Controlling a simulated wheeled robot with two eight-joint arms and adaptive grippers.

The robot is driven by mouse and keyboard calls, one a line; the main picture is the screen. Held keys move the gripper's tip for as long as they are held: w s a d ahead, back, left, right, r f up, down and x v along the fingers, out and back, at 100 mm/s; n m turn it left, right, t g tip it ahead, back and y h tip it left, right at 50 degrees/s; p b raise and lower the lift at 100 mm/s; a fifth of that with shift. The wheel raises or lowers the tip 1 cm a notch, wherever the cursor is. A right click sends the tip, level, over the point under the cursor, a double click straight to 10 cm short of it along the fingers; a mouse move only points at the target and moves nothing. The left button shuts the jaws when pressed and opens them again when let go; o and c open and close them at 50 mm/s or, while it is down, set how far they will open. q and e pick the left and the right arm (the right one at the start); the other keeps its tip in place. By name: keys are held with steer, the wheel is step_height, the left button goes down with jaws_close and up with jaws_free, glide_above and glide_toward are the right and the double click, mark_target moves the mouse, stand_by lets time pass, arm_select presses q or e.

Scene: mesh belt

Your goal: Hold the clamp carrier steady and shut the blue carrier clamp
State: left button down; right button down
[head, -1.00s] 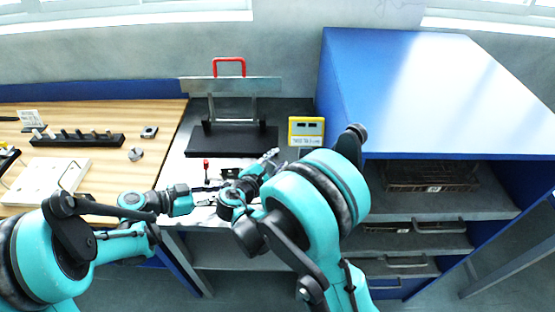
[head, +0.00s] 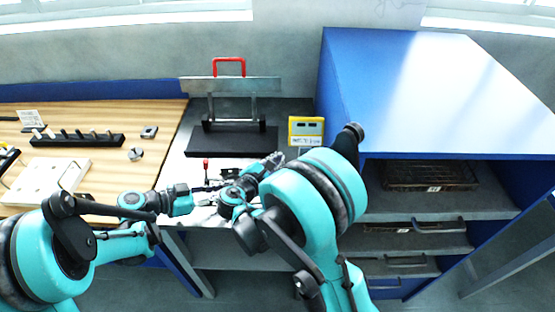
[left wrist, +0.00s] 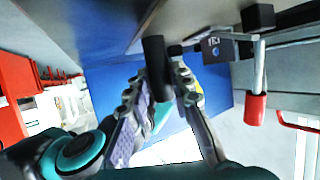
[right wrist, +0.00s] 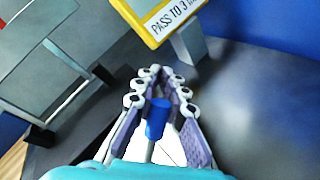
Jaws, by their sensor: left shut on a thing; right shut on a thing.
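The blue carrier clamp shows in the right wrist view as a blue handle (right wrist: 157,118) between the pads of my right gripper (right wrist: 160,88), which is shut on it. My left gripper (left wrist: 165,75) is shut on a black upright grip (left wrist: 157,68), which looks like part of the clamp carrier. A red-tipped lever (left wrist: 255,108) stands beside it; the red tip also shows in the head view (head: 206,164). In the head view my right gripper (head: 270,163) is over the grey bench and my left gripper (head: 207,187) is left of it. My arms hide most of the carrier.
A yellow-framed sign (head: 306,128) stands by the blue cabinet (head: 430,90). The wooden table (head: 85,170) on the left holds a black peg rack (head: 78,141) and a white box (head: 42,180).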

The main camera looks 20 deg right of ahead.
steer(key=shift+w+a+r+n+t+h, duration=0.1)
steer(key=shift+a+r+n+t+h, duration=0.15)
steer(key=shift+r+n+h, duration=0.2)
steer(key=shift+w+a+r+n+t+h, duration=0.1)
steer(key=shift+a+r+n+t+h, duration=0.05)
steer(key=shift+a+r+n+h, duration=0.25)
steer(key=shift+w+a+r+n+t+h, duration=0.1)
steer(key=shift+a+r+n+t+h, duration=0.25)
steer(key=shift+n, duration=0.3)
steer(key=shift+a+r+n+t+h, duration=0.15)
steer(key=shift+a+r+n+h, duration=0.3)
steer(key=shift+n, duration=0.15)
steer(key=c, duration=1.6)
jaws_free()
steer(key=shift+o, duration=0.2)
steer(key=shift+r, duration=0.1)
step_height(320, 180, up, 10)
